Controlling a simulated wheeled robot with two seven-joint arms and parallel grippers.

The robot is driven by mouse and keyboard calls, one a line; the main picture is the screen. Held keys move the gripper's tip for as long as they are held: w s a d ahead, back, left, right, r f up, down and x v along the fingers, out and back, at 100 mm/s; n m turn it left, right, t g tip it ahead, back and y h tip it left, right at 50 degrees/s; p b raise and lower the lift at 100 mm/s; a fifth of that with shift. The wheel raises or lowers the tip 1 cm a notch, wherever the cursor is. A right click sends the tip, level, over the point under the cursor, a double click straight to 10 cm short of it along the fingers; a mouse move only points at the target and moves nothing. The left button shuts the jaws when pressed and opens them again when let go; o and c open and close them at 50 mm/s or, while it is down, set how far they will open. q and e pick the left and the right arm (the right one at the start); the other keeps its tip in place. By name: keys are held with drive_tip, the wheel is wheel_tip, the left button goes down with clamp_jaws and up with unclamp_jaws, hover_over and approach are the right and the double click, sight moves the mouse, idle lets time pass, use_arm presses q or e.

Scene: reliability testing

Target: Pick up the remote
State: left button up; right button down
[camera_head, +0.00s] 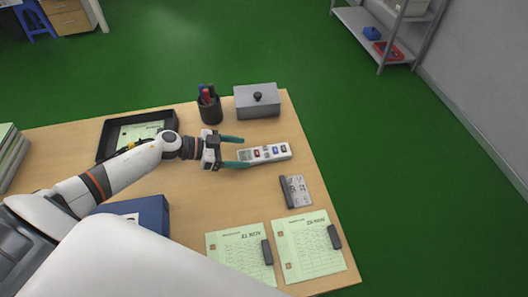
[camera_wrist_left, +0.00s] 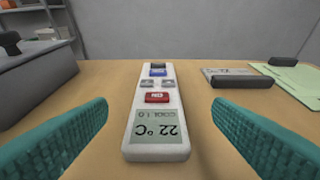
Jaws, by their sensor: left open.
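The remote (camera_head: 265,153) is white with a grey display and red, grey and blue buttons. It lies flat on the table near its right side. In the left wrist view the remote (camera_wrist_left: 156,110) lies lengthwise between the fingers, its display end nearest and reading 22 °C. My left gripper (camera_head: 238,151) is open, with teal fingers pointing right at the display end. In the left wrist view the fingers of my left gripper (camera_wrist_left: 158,135) stand on either side, with a gap to the remote on both sides. My right gripper is not in view.
A card with a dark clip (camera_head: 296,191) and two green sheets (camera_head: 307,247) lie in front. A black tray (camera_head: 137,132) and blue box (camera_head: 137,213) flank my arm.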

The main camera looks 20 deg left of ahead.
sight(257, 152)
use_arm(q)
drive_tip(key=shift+w+d+f, duration=0.35)
drive_tip(key=shift+w+d, duration=0.05)
drive_tip(key=shift+w, duration=0.1)
drive_tip(key=x, duration=0.5)
drive_tip(key=c, duration=1)
drive_tip(key=shift+c, duration=0.7)
drive_tip(key=shift+r, duration=0.15)
